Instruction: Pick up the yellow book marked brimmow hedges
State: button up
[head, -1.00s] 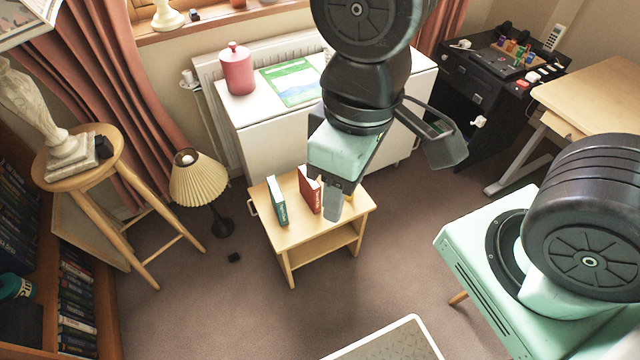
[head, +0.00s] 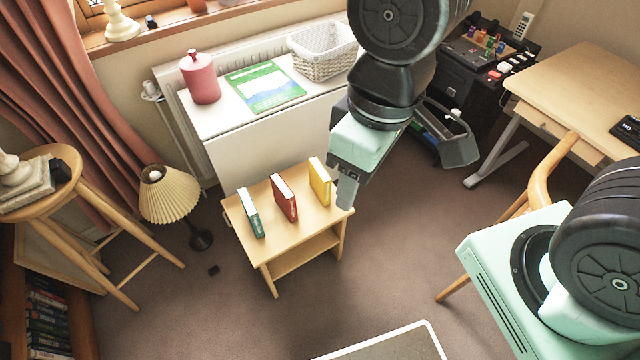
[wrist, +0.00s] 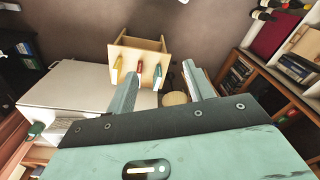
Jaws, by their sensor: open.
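The yellow book (head: 319,182) stands upright at the right end of the small wooden side table (head: 290,222), its spine lettering too small to read. A red book (head: 284,199) and a green book (head: 250,213) stand upright to its left. My gripper (head: 346,192) is open and empty, above and just right of the yellow book in the head view, apart from it. In the wrist view the fingers (wrist: 160,88) are spread, with the yellow book (wrist: 115,75), red book (wrist: 139,67) and green book (wrist: 158,72) farther off beyond them.
A white cabinet (head: 265,145) with a pink jar (head: 200,78), a green booklet (head: 264,86) and a white basket (head: 323,50) stands behind. A pleated lamp (head: 170,195) is left of the table. A wooden chair (head: 541,190) and desk (head: 585,85) are right.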

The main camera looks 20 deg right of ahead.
jog(key=w+a+f+n+t+y+b, duration=0.1)
jog(key=w+f+n+t+y+b, duration=0.3)
jog(key=w+f, duration=1.2)
jog(key=m+t+h+b, duration=0.2)
jog(key=m+t+b, duration=0.8)
jog(key=t+b, duration=0.3)
send_near(322, 172)
jog(key=w, duration=0.1)
jog(key=w+f, duration=0.1)
jog(key=w, duration=0.2)
jog(key=shift+w+a+f, duration=0.1)
jog(key=shift+w+f, duration=0.1)
jog(key=shift+f, duration=0.1)
jog(key=shift+w+a+r+b, duration=0.1)
jog(key=shift+w+a, duration=0.15)
jog(key=shift+w, duration=0.7)
jog(key=shift+w+a+r+b, duration=0.1)
jog(key=shift+w+a, duration=0.1)
jog(key=shift+w, duration=0.7)
jog(key=shift+w+a+b, duration=0.1)
jog(key=shift+w+a, duration=0.15)
jog(key=shift+w, duration=0.7)
grip_shut()
